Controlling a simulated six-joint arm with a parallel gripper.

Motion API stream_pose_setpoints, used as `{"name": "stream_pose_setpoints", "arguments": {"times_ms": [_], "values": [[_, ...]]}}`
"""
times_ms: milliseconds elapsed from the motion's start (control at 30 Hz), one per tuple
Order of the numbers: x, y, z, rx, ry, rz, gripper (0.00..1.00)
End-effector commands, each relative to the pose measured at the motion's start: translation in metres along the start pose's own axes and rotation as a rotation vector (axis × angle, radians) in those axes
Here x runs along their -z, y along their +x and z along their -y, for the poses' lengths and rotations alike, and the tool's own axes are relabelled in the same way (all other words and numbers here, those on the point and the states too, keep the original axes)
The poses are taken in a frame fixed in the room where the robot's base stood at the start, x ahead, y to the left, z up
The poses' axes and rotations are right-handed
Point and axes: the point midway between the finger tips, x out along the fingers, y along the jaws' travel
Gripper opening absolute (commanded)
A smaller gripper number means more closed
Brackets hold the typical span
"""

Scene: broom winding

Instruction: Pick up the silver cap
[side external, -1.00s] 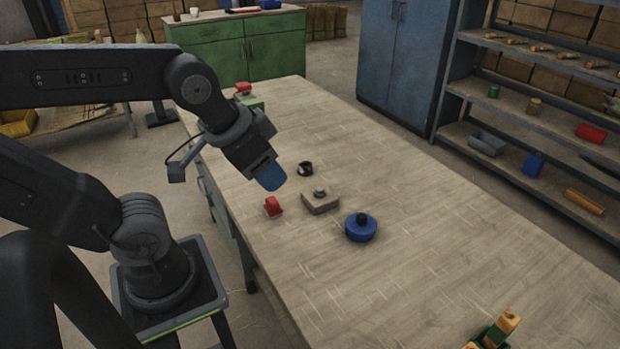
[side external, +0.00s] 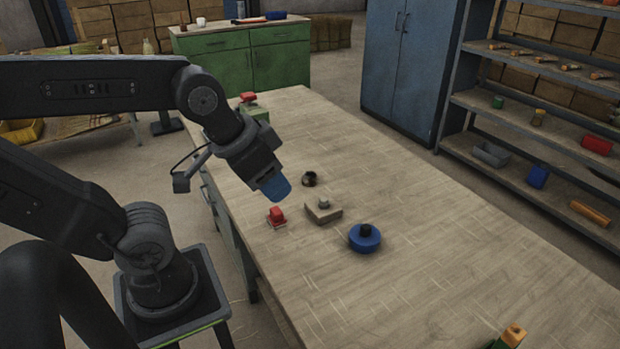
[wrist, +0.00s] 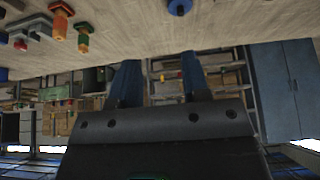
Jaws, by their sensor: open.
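A small grey piece, which looks like the silver cap (side external: 323,203), sits on top of a flat beige-grey block (side external: 328,214) on the table in the side external view. My gripper (side external: 277,189) hangs above the table, to the left of the block and apart from it, with blue fingertips pointing down. In the wrist view its two blue fingers (wrist: 160,78) stand apart with nothing between them. I cannot pick out the cap in the wrist view.
Around the block on the table (side external: 440,260) are a red piece (side external: 277,216), a dark ring-like piece (side external: 309,179) and a blue disc (side external: 364,240) with a black knob. A green and orange item (side external: 510,337) lies near the front edge. The table's right side is mostly clear.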

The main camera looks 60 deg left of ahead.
Motion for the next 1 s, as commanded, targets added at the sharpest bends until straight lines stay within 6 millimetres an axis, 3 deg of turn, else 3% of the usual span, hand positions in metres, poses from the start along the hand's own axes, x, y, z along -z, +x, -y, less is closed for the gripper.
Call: {"name": "stream_pose_setpoints", "arguments": {"times_ms": [300, 700, 1000], "values": [[0.0000, 0.0000, 0.0000, 0.000, 0.000, 0.000, 0.43], [0.0000, 0.0000, 0.0000, 0.000, 0.000, 0.000, 0.80], [0.0089, 0.0009, 0.0036, 0.009, -0.030, 0.010, 0.80]]}}
